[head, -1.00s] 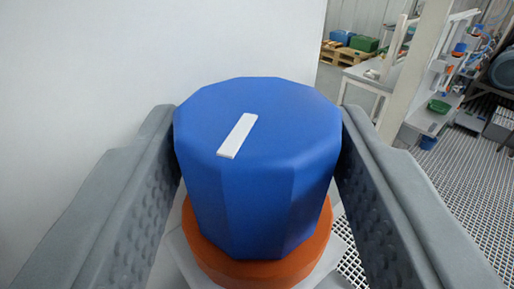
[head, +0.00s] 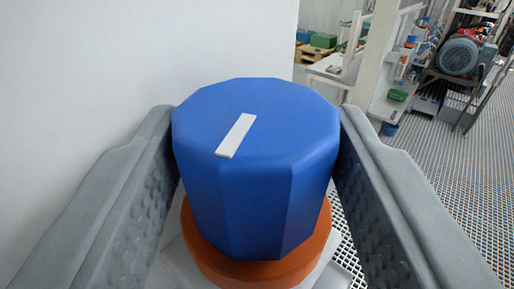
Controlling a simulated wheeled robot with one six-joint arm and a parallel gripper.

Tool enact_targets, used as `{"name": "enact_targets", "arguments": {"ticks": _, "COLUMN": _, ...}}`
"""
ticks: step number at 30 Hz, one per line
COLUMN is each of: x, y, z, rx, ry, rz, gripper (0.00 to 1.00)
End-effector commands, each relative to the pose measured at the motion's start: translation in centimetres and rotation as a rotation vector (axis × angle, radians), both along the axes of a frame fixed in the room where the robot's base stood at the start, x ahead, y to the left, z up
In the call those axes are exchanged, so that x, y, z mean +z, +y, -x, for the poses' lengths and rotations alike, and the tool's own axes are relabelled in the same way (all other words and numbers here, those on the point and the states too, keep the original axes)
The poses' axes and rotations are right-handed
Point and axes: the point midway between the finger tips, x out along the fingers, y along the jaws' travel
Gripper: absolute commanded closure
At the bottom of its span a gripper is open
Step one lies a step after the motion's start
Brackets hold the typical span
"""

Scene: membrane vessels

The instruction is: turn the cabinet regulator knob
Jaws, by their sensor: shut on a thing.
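The regulator knob (head: 255,165) is a blue, many-sided knob in the middle of the head view. A white pointer mark (head: 236,135) lies on its top face, slanting up to the right. The knob sits on an orange round collar (head: 262,268) above a pale base, which is mostly hidden. My gripper (head: 256,150) has one grey finger on each side of the knob, and both press against its sides. It is shut on the knob.
A plain white cabinet surface (head: 120,60) fills the left. Behind at right are a white bench frame (head: 345,75), a grey-blue motor (head: 458,55), a green bin (head: 397,95) and green crates (head: 323,40). Grated floor (head: 450,170) lies open at right.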

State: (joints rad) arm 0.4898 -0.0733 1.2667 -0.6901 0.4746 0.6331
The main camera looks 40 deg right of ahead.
Motion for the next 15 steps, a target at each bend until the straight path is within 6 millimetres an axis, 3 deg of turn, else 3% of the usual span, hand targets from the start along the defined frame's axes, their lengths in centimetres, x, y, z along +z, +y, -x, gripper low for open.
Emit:
{"name": "enact_targets", "arguments": {"ticks": 2, "x": -0.03, "y": 0.01, "z": -0.03, "rx": 0.001, "ry": 0.0, "rz": 0.0, "gripper": 0.76}}
{"name": "enact_targets", "arguments": {"ticks": 3, "x": -0.03, "y": 0.01, "z": -0.02, "rx": 0.001, "ry": 0.0, "rz": 0.0, "gripper": 0.5}}
{"name": "enact_targets", "arguments": {"ticks": 6, "x": -0.03, "y": 0.01, "z": -0.02, "rx": 0.001, "ry": 0.0, "rz": 0.0, "gripper": 0.31}}
{"name": "enact_targets", "arguments": {"ticks": 15, "x": 0.01, "y": 0.02, "z": -0.01, "rx": 0.001, "ry": 0.0, "rz": 0.0, "gripper": 0.31}}
